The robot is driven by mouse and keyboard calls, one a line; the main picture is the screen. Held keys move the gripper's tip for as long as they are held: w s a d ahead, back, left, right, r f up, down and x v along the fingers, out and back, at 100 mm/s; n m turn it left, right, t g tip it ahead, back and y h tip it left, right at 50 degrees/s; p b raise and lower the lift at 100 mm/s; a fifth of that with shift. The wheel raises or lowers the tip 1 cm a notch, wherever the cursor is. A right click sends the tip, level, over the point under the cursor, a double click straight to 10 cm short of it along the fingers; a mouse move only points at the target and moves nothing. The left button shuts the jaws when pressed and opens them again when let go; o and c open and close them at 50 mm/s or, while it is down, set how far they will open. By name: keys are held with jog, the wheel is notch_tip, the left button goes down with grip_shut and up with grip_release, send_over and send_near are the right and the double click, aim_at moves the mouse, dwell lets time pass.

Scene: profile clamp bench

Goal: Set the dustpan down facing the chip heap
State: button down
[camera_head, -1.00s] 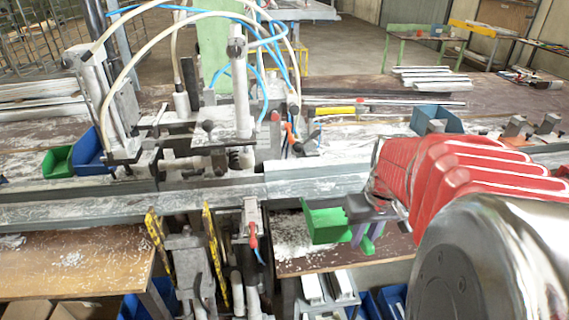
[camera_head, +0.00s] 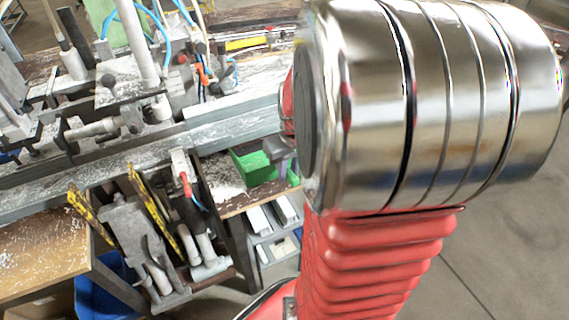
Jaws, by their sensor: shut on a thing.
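I cannot tell whether the pan touches the shelf. White chips (camera_head: 222,177) lie on the shelf just left of the pan, and the pan's left end is towards them.
The grey profile rail (camera_head: 225,130) runs behind the shelf, with the clamp machine (camera_head: 125,100) at left. A red-handled clamp (camera_head: 186,182) stands left of the chips. A grey rack (camera_head: 272,232) sits below the shelf. Open floor (camera_head: 480,260) is at right.

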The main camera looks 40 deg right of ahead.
aim_at(298, 183)
dwell(0.4)
jog(key=c, duration=1.4)
grip_release()
jog(key=o, duration=1.3)
jog(key=shift+w, duration=0.1)
jog(key=shift+s+a+r, duration=0.5)
jog(key=shift+s+r, duration=0.1)
jog(key=shift+s, duration=1.2)
jog(key=shift+s+a+r, duration=0.55)
jog(key=shift+s+r, duration=0.05)
jog(key=shift+s, duration=1.15)
jog(key=shift+s+a+r, duration=0.5)
jog(key=shift+s+r, duration=0.1)
jog(key=shift+s, duration=1.2)
jog(key=shift+w, duration=0.15)
jog(key=shift+w+d+f, duration=0.25)
jog(key=shift+w+f, duration=0.05)
jog(key=shift+w, duration=0.5)
jog(key=shift+w+d+f, duration=0.25)
jog(key=shift+w+f, duration=0.05)
jog(key=shift+w, duration=0.55)
jog(key=shift+w+d+f, duration=0.25)
jog(key=shift+w+f, duration=0.05)
jog(key=shift+w, duration=0.5)
jog(key=shift+m, duration=0.3)
